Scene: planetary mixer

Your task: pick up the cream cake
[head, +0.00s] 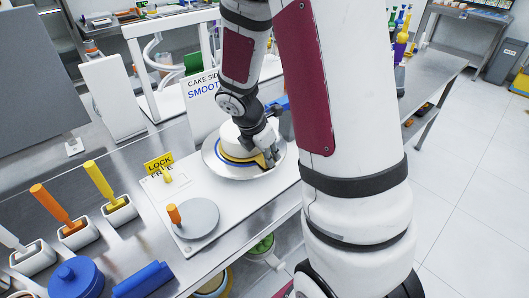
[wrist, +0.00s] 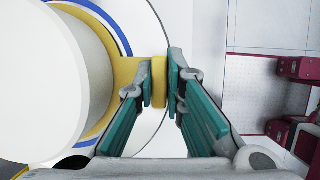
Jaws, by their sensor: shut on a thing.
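The cream cake (head: 231,139) is a white cylinder on a yellow board with a blue ring around it. It rests over a round, pale metal plate (head: 212,160) on the bench. In the wrist view the cake (wrist: 40,80) fills the left side, partly cut off. My gripper (head: 270,155) is at the cake's right side in the head view. In the wrist view its teal fingers are shut on the yellow tab (wrist: 159,82) at the board's edge. I cannot tell whether the board is lifted off the plate.
A grey disc with an orange handle (head: 197,217) and a yellow lock sign (head: 159,163) stand left of the cake. Yellow-handled (head: 100,180) and orange-handled (head: 50,205) tools stand in white holders. A white sign (head: 203,97) stands close behind the cake.

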